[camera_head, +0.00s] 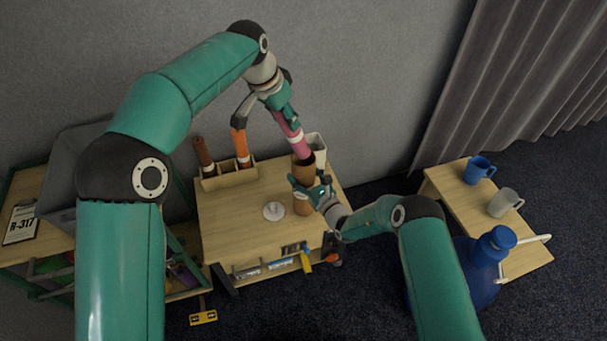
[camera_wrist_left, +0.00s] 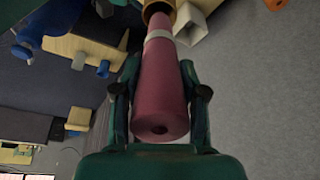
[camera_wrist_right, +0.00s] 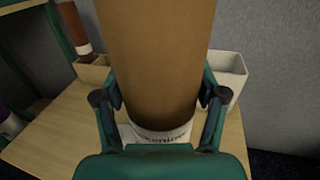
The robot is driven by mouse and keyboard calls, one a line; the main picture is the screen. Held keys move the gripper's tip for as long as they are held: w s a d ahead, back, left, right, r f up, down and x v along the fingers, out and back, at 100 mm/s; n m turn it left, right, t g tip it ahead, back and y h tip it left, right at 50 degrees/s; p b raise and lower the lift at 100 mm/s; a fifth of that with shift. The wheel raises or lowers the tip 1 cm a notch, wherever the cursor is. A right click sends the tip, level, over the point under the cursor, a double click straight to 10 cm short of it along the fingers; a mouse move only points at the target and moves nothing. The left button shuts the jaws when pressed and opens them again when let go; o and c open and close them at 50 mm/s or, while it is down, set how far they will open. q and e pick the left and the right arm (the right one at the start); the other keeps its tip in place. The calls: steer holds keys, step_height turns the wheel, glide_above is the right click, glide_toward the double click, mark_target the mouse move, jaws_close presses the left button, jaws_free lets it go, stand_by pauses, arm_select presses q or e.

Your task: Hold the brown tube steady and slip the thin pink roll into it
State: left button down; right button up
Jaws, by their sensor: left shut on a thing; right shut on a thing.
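The brown tube (camera_head: 303,172) stands upright at the right of the wooden table. My right gripper (camera_head: 310,190) is shut around it; in the right wrist view the tube (camera_wrist_right: 155,60) fills the space between the fingers, with a white lettered band (camera_wrist_right: 160,134) low down. My left gripper (camera_head: 284,112) is shut on the thin pink roll (camera_head: 291,131), which has a pale band and leans slightly. In the left wrist view the roll (camera_wrist_left: 160,90) points away, its far end at the tube's dark mouth (camera_wrist_left: 156,8). How deep it sits is hidden.
A white square container (camera_head: 317,147) stands close behind the tube. A wooden holder (camera_head: 228,176) with a dark brown and an orange roll is at the left back. A white disc (camera_head: 273,211) lies mid-table. Mugs (camera_head: 479,169) and a blue jug (camera_head: 482,268) are at the right.

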mark_target(286, 135)
arm_select(q)
steer(key=shift+f, duration=2.4)
steer(key=c, duration=0.6)
jaws_free()
steer(key=shift+o, duration=0.2)
arm_select(e)
steer(key=o, duration=1.3)
arm_select(q)
steer(key=v, duration=1.1)
steer(key=shift+r, duration=0.4)
steer(key=shift+s+a, duration=0.1)
steer(key=shift+a, duration=0.05)
